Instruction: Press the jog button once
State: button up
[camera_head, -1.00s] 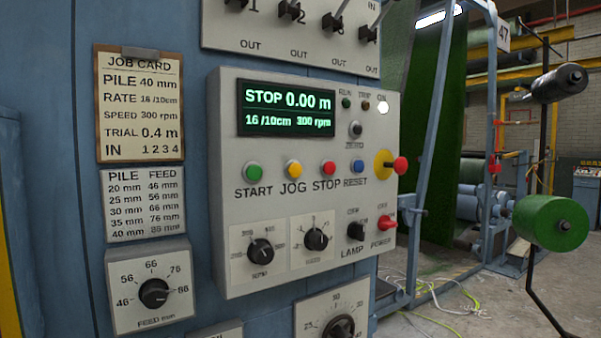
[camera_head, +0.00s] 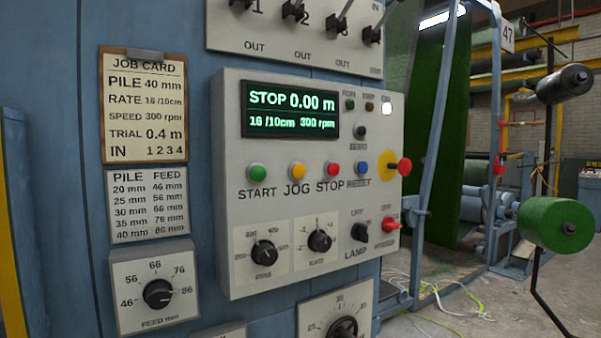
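The jog button (camera_head: 297,171) is a round yellow button on the light grey control panel (camera_head: 300,280), with JOG printed below it. A green START button (camera_head: 257,173) is to its left and a red STOP button (camera_head: 333,169) to its right, then a blue RESET button (camera_head: 361,167). The display (camera_head: 290,110) above reads STOP, 0.00 m, 16 /10cm and 300 rpm. My gripper is not in view, and nothing covers the buttons.
A red knob on a yellow disc (camera_head: 404,167) sticks out at the panel's right side. Below are dials, a LAMP switch (camera_head: 359,231) and a red power switch (camera_head: 391,225). A job card (camera_head: 143,105) hangs at left. A green roll (camera_head: 555,224) stands at right.

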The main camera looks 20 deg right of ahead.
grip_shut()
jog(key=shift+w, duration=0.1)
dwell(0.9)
